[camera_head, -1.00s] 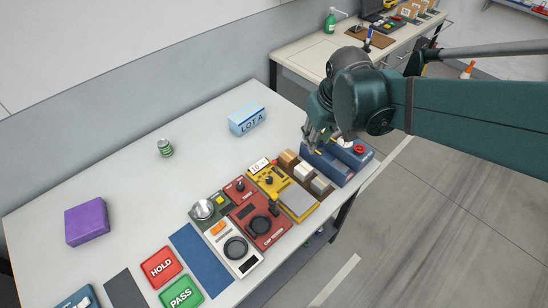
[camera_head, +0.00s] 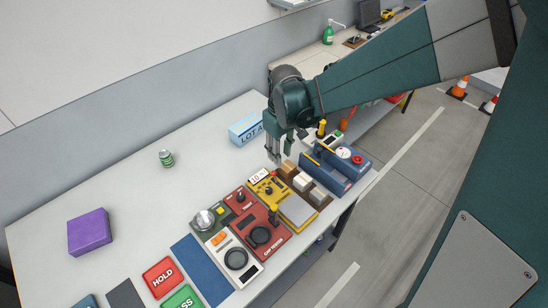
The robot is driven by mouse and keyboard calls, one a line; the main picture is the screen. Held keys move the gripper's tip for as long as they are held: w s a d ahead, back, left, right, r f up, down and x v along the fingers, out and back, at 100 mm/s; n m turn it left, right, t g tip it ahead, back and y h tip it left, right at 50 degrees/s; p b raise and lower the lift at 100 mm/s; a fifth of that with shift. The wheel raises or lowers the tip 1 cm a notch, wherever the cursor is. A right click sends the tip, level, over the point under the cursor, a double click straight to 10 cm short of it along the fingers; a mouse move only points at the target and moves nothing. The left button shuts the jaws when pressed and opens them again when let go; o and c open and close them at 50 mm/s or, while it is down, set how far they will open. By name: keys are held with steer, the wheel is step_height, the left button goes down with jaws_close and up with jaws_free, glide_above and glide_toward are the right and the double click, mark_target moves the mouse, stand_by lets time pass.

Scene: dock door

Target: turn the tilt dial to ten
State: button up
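No dial shows a readable tilt label at this size. A yellow unit (camera_head: 283,202) on the table has a dark knob, a small red button and a white display (camera_head: 261,178) that seems to read 10. A white unit (camera_head: 233,253) has another round black dial (camera_head: 236,258).
A blue unit (camera_head: 336,172) with a red knob and a tray of small boxes (camera_head: 302,181) stand right of the yellow unit. The LOT A box (camera_head: 246,131) is close left of my gripper.

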mark_target(273, 172)
steer(key=shift+w+a+f+n+g, duration=0.15)
steer(key=shift+w+a+f+n, duration=0.05)
steer(key=shift+a+f, duration=0.5)
steer(key=shift+w+a+f+n+g, duration=0.15)
steer(key=shift+w+a+f+n, duration=0.05)
steer(key=shift+a+f, duration=0.5)
steer(key=shift+d+f, duration=0.1)
steer(key=shift+f, duration=0.05)
steer(key=shift+f, duration=3.75)
jaws_close()
